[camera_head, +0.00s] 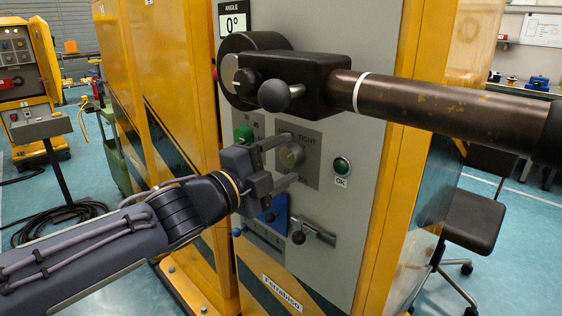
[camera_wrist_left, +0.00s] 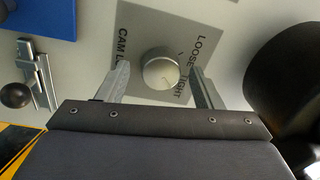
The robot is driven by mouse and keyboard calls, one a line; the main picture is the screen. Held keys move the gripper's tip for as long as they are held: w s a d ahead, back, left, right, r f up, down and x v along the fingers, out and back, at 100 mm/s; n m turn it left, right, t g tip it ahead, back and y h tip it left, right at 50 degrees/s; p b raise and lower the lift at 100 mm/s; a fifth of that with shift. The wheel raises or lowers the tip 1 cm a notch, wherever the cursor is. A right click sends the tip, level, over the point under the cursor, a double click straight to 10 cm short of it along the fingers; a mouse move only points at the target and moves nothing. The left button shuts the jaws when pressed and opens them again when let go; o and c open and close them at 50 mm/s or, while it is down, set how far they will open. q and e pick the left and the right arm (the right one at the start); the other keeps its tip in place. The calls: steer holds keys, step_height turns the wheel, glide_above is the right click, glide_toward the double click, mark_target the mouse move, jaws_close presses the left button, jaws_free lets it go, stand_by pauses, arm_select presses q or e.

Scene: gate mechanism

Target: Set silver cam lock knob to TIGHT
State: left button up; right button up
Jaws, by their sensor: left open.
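The silver cam lock knob (camera_head: 291,156) is a round metal knob on a grey label plate (camera_head: 312,172) on the machine's front panel. In the left wrist view the knob (camera_wrist_left: 160,70) sits between the fingers, with "LOOSE" and "TIGHT" printed beside it and "CAM L…" partly hidden. My left gripper (camera_head: 281,160) is open, its two fingers on either side of the knob; in the left wrist view the gripper (camera_wrist_left: 158,85) shows gaps on both sides, with no clear contact. The knob's exact pointer setting is hard to read. My right gripper is not in view.
A thick brown bar (camera_head: 430,105) with a black clamp and ball-ended lever (camera_head: 281,95) extends across above the knob. A green OK button (camera_head: 341,166) is to the right. A blue block (camera_head: 272,215) and a small latch lever (camera_head: 318,231) are below.

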arm_select(q)
steer(key=p+v, duration=0.2)
steer(key=v, duration=0.5)
steer(key=shift+s+a, duration=0.3)
steer(key=shift+a, duration=0.05)
steer(key=shift+f, duration=0.1)
